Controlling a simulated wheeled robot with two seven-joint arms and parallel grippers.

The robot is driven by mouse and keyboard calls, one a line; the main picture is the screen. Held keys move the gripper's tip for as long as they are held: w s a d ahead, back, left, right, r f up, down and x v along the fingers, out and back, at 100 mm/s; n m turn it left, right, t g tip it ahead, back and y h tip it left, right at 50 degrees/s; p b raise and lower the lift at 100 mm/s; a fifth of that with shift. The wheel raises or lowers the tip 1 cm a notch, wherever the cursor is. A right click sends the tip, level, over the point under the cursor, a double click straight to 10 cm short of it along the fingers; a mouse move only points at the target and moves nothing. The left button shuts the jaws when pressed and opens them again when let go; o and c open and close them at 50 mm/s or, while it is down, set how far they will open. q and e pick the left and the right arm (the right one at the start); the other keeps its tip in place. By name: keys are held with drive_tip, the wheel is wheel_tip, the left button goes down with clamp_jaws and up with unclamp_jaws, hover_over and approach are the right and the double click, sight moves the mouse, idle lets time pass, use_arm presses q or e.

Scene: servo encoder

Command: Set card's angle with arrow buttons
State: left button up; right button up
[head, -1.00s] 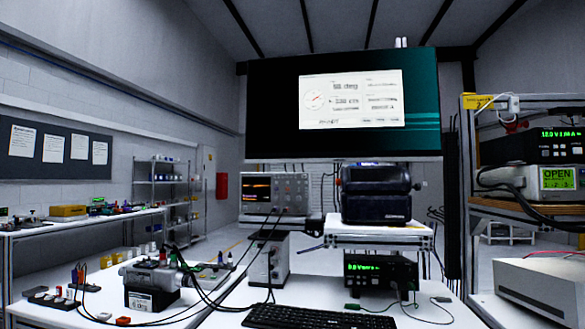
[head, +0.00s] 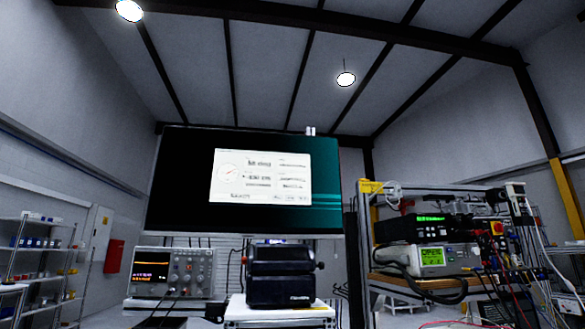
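A large dark monitor (head: 180,190) hangs at the middle of the head view. It shows a white window (head: 262,176) with a round dial at its left and blurred lines of text and figures. The text is too small and smeared to read. The card with the angle text seen on the bench a second ago is out of view, as is the keyboard. Neither of my grippers shows in the head view.
An oscilloscope (head: 172,273) and a black instrument (head: 279,277) on a white stand (head: 279,312) are below the monitor. At right, a rack (head: 366,240) holds instruments with green displays and several cables. Metal shelves (head: 35,262) stand at far left.

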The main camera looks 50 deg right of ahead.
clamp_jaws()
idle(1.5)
